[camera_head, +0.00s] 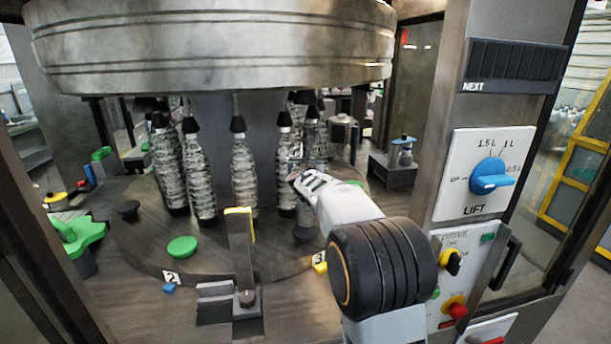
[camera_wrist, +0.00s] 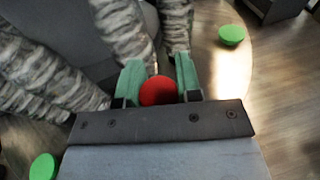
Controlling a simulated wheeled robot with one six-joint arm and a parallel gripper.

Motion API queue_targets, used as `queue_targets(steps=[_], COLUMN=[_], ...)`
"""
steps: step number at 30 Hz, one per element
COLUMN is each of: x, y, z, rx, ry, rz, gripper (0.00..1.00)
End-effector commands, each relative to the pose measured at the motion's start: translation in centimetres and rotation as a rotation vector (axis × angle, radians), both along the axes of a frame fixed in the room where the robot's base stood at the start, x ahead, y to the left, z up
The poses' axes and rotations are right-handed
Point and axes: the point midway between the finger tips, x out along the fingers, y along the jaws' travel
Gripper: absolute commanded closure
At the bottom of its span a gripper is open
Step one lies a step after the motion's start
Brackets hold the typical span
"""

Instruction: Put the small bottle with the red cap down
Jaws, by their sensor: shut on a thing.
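The small bottle's red cap (camera_wrist: 158,92) shows in the wrist view between the two green finger pads of my gripper (camera_wrist: 158,82). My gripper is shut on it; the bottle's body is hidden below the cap. In the head view my gripper (camera_head: 302,178) reaches in over the right part of the round turntable (camera_head: 215,245), close to the standing bottles. I cannot make out the held bottle there, nor whether its base touches anything.
Several large bottles with grey-white patterned sleeves (camera_head: 244,172) stand under black cones, close to my gripper. A green disc (camera_head: 182,247) lies on the turntable's front left. A yellow-topped metal post (camera_head: 241,255) stands at its front edge. A control panel (camera_head: 478,180) is at right.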

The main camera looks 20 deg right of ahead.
Motion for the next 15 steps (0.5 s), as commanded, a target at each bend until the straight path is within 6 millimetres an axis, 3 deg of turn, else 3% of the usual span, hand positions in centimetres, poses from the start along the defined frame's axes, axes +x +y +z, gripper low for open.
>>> queue_targets(steps=[1, 6, 15], x=[-0.1, -0.1, -0.1], y=[0.0, 0.0, 0.0], z=[-1.1, -2.5, -2.6], rx=[-0.002, -0.001, -0.001], ry=[0.0, -0.003, -0.003], rz=[-0.001, -0.001, 0.0], gripper=[1.0, 1.0, 1.0])
